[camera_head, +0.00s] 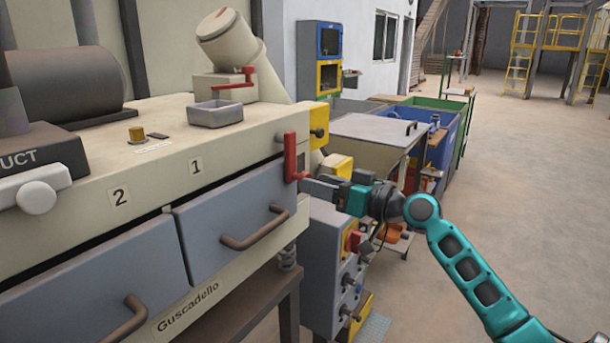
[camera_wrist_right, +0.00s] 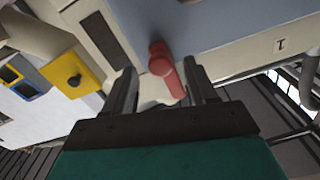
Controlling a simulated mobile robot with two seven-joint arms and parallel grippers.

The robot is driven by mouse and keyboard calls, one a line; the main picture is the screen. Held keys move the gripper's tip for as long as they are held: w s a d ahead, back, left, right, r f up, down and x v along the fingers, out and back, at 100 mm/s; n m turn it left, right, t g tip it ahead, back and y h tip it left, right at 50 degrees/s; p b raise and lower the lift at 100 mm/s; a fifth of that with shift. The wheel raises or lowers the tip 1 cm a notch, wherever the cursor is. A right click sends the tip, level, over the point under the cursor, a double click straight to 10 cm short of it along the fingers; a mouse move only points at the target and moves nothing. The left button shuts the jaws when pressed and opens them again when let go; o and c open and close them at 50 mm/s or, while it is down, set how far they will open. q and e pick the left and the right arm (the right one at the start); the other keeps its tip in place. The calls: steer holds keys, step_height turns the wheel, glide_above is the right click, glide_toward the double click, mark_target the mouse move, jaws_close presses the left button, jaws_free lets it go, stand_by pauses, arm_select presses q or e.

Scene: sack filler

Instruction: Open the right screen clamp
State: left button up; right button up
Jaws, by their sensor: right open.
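The right screen clamp is a red lever (camera_head: 290,157) on the right end of the beige machine, beside the grey drawer marked 1 (camera_head: 235,220). It stands upright, with a short foot at its lower end. My right gripper (camera_head: 306,184) is at this lower end. In the right wrist view the red lever (camera_wrist_right: 166,69) reaches between the two open fingers of my right gripper (camera_wrist_right: 163,85). I cannot tell whether either finger touches it. My left gripper is not in view.
A second red lever (camera_head: 233,86) sits on the chute above, behind a small grey tray (camera_head: 215,113). A grey control box (camera_head: 335,265) with knobs stands below my right gripper. Blue and green bins (camera_head: 450,130) stand behind; the floor at right is clear.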

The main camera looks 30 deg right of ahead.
steer(key=shift+p+x, duration=0.3)
steer(key=shift+x, duration=1.8)
jaws_close()
